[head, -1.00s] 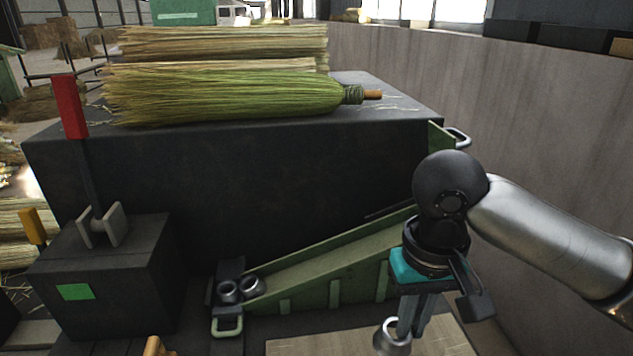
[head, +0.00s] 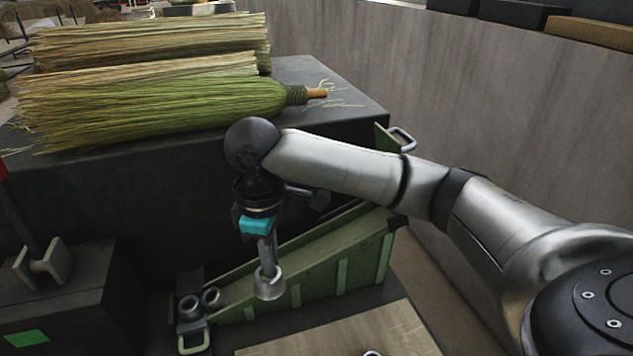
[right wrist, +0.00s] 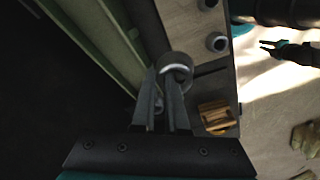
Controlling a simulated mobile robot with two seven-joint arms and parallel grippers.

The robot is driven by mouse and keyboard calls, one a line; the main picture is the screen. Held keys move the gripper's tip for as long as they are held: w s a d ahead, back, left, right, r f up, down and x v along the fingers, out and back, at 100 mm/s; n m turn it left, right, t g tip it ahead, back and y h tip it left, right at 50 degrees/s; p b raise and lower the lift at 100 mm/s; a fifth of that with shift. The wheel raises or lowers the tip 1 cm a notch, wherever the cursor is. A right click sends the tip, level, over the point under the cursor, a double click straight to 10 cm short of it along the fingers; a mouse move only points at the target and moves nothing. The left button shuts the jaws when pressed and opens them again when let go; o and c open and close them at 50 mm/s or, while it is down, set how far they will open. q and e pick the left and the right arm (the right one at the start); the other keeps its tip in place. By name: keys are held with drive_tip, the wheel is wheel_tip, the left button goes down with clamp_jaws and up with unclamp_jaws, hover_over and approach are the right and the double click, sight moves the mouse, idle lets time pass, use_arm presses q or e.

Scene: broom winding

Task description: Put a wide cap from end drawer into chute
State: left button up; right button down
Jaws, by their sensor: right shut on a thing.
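My right gripper (head: 266,266) is shut on a grey metal cap (head: 269,285), a short hollow cylinder. It holds the cap in the air, in front of the green sloping chute (head: 345,262) in the head view. In the right wrist view the cap (right wrist: 177,66) sits between the fingertips (right wrist: 172,88), with green rails (right wrist: 100,35) to its left. Two more caps (head: 190,306) lie at the chute's low left end. I cannot make out the end drawer. A dark forked shape (right wrist: 284,50) in the right wrist view looks like my left gripper; its opening is unclear.
A dark block (head: 335,105) carrying brooms (head: 150,105) stands behind the chute. A lever box (head: 60,290) is at left. A wooden panel (head: 340,335) lies in front, a ring-shaped metal part (head: 372,352) at its lower edge. A wall (head: 480,110) closes the right.

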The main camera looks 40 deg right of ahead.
drive_tip(key=w+d+r+n+p, duration=0.1)
drive_tip(key=w+d+n+p, duration=0.1)
drive_tip(key=d+n+p, duration=0.4)
drive_tip(key=w+d+r+n+p, duration=0.1)
drive_tip(key=w+d+n+p, duration=0.2)
drive_tip(key=d+n+p, duration=0.4)
drive_tip(key=n, duration=0.6)
drive_tip(key=shift+w+d+r+y, duration=0.3)
drive_tip(key=shift+r, duration=0.1)
wheel_tip(320, 180, down, 7)
drive_tip(key=b, duration=0.7)
drive_tip(key=shift+f+b, duration=0.2)
drive_tip(key=shift+b, duration=0.15)
drive_tip(key=c, duration=0.9)
unclamp_jaws()
drive_tip(key=shift+o, duration=0.2)
drive_tip(key=shift+r, duration=0.1)
wheel_tip(320, 180, up, 8)
drive_tip(key=p, duration=0.8)
drive_tip(key=shift+p, duration=0.35)
